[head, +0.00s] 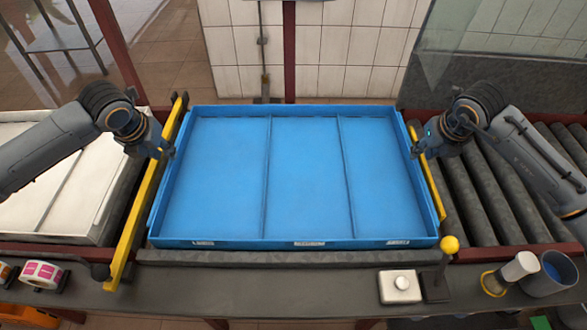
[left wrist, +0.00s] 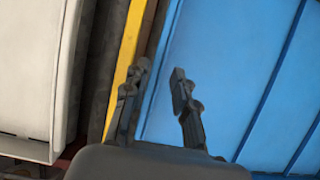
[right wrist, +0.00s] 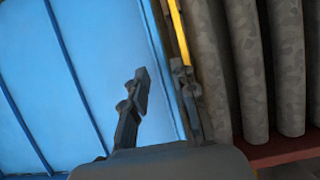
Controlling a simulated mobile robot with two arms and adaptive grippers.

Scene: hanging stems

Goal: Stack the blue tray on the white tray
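The blue tray (head: 305,180), with three compartments, lies level at the middle of the station between two yellow rails. The white tray (head: 100,190) is at the left, beyond the left yellow rail and partly behind my left arm. My left gripper (head: 165,152) is at the blue tray's left wall. In the left wrist view its fingers (left wrist: 160,72) stand apart with the wall's rim between them. My right gripper (head: 416,152) is at the right wall. In the right wrist view its fingers (right wrist: 160,72) also stand apart, one on each side of the rim. Contact is not visible.
The left yellow rail (head: 145,195) stands between the trays. Bare rollers (head: 500,190) lie right of the blue tray. The front ledge holds label rolls (head: 42,274), a white button box (head: 400,286), a yellow-knobbed lever (head: 449,244) and a blue cup (head: 553,272).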

